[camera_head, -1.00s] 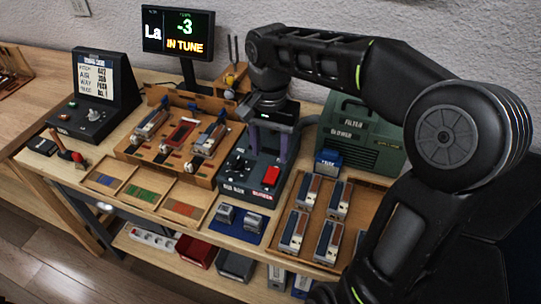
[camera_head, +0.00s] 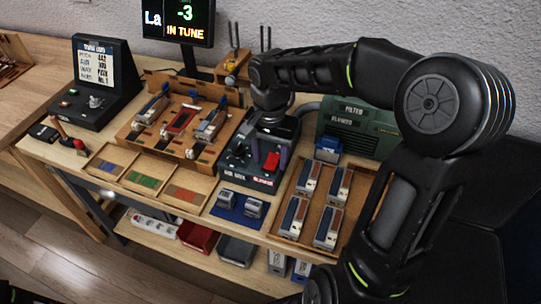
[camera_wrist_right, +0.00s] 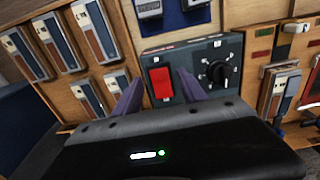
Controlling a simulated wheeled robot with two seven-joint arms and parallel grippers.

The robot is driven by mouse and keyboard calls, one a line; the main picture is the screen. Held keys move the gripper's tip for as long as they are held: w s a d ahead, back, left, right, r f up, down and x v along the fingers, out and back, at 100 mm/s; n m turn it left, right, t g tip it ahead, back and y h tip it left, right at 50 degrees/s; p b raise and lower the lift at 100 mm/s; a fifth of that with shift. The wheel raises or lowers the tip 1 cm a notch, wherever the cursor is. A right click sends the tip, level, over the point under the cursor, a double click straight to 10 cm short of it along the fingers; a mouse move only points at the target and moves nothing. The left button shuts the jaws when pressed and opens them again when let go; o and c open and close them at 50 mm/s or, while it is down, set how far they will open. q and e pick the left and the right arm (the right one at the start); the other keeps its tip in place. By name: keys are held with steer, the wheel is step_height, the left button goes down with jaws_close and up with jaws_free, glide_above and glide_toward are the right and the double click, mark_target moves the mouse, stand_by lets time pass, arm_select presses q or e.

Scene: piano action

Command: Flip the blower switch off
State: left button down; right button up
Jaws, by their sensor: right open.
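The red rocker switch (camera_head: 271,161) sits on the front right of a dark control box (camera_head: 236,176) with a black knob and a red label. In the right wrist view the switch (camera_wrist_right: 161,83) shows left of the knob (camera_wrist_right: 217,71). My right gripper (camera_head: 268,150) is over the box, pointing down, open and empty. Its two purple fingers stand on either side of the switch in the right wrist view (camera_wrist_right: 159,92); whether they touch the box I cannot tell.
A wooden tray (camera_head: 287,224) with several blocks lies right of the box. A blue mat (camera_head: 228,214) with two grey parts lies in front. A wooden fixture (camera_head: 147,148) stands left. The green blower housing (camera_head: 350,148) and a tuner screen (camera_head: 178,20) stand behind.

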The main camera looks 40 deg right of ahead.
steer(key=shift+f, duration=0.2)
steer(key=shift+c, duration=0.2)
jaws_close()
